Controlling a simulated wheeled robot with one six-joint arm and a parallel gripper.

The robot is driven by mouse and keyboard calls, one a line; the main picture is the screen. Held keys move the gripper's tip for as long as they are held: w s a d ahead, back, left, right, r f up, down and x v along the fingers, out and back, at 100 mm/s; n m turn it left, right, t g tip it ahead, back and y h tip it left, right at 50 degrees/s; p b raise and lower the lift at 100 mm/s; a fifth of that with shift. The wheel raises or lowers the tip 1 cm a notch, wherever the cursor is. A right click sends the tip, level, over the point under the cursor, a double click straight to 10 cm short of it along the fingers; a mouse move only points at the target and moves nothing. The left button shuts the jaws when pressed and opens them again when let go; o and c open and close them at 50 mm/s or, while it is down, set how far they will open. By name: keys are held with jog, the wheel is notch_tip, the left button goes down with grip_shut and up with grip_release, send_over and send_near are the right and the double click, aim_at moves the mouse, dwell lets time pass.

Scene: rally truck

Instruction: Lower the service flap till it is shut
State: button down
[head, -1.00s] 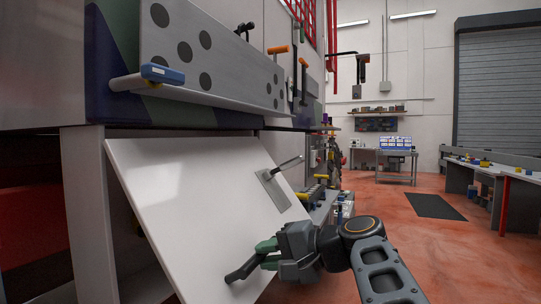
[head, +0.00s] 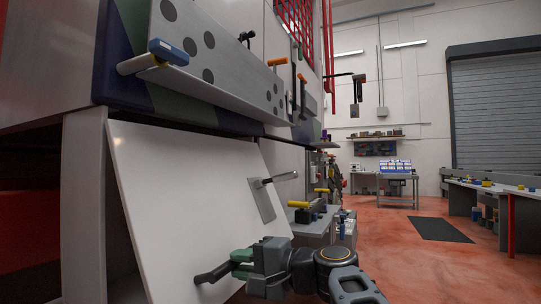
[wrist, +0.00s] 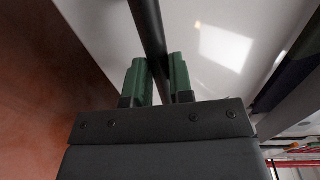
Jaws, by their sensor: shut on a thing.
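The service flap (head: 185,185) is a large white panel under the truck's side. It stands slanted, its lower part swung out from the body. A metal latch with a lever (head: 265,200) sits on its face near the right edge. A dark bar handle (head: 208,274) is low on the flap and also crosses the wrist view (wrist: 148,30). My gripper (head: 240,264) is at the flap's lower front, its green fingers shut around the bar; in the wrist view the fingers (wrist: 157,78) lie on either side of it. The flap's bottom edge is out of the head view.
Above the flap runs a grey perforated panel (head: 225,50) with a blue-ended bar (head: 168,52) sticking out. A bench with yellow-handled tools (head: 305,208) stands just right of the flap. The red floor (head: 400,270) further right is open, with a dark mat (head: 440,230).

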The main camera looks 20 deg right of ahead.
jog(key=shift+w+a+r+t, duration=0.1)
jog(key=shift+w+a+t, duration=0.1)
jog(key=shift+t, duration=0.1)
jog(key=shift+w+a+f+b, duration=0.2)
jog(key=shift+f+b, duration=0.2)
jog(key=shift+b, duration=0.4)
jog(key=shift+t+y, duration=0.7)
jog(key=shift+y, duration=0.2)
jog(key=w+a+f+b, duration=0.1)
jog(key=b, duration=0.1)
jog(key=w+a+b, duration=0.1)
jog(key=b, duration=0.1)
jog(key=w+a+f+b, duration=0.1)
jog(key=w+b, duration=0.1)
jog(key=shift+a+f, duration=0.35)
jog(key=shift+a, duration=0.05)
jog(key=shift+w+a+f+t, duration=0.15)
jog(key=shift+w+a+t, duration=0.15)
jog(key=shift+w, duration=0.1)
